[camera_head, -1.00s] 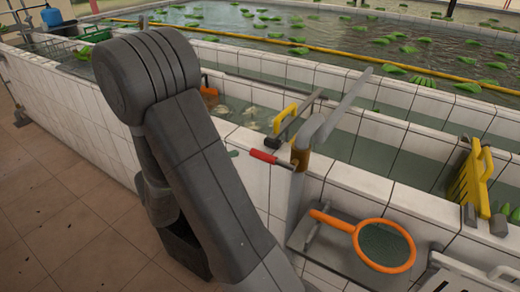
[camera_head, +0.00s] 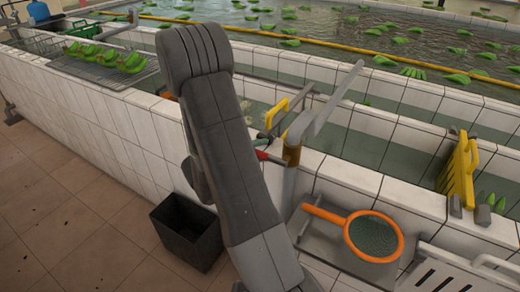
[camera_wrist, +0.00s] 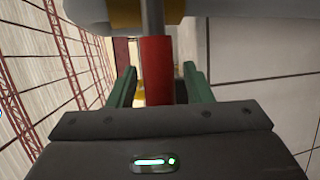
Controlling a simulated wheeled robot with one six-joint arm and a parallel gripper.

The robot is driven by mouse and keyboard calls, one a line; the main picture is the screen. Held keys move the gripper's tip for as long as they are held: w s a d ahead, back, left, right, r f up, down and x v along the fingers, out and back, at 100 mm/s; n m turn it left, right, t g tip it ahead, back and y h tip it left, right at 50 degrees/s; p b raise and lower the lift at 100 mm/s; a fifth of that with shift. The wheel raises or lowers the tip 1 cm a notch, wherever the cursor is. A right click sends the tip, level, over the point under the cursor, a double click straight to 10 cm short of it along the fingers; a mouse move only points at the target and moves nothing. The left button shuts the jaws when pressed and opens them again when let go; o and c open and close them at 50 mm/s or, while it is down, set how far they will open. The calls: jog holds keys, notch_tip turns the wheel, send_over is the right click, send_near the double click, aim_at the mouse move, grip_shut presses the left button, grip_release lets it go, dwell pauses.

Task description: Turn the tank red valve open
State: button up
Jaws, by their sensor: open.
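The red valve handle (camera_head: 262,155) is a short lever on the brass-coloured body (camera_head: 291,155) of a grey upright pipe at the tank's tiled wall. My arm partly covers the handle in the head view. In the wrist view the red handle (camera_wrist: 157,72) lies between the two green fingers of my gripper (camera_wrist: 159,84). The fingers are spread, with a visible gap on each side of the handle. In the head view my gripper is mostly hidden behind my arm.
An orange-rimmed net (camera_head: 373,237) lies on a grey shelf right of the pipe. A black bin (camera_head: 187,232) stands on the floor. A rack (camera_head: 140,75) holds green bunches on the wall. A yellow board (camera_head: 463,172) stands at the right.

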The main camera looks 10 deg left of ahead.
jog(key=shift+w+d, duration=0.15)
grip_shut()
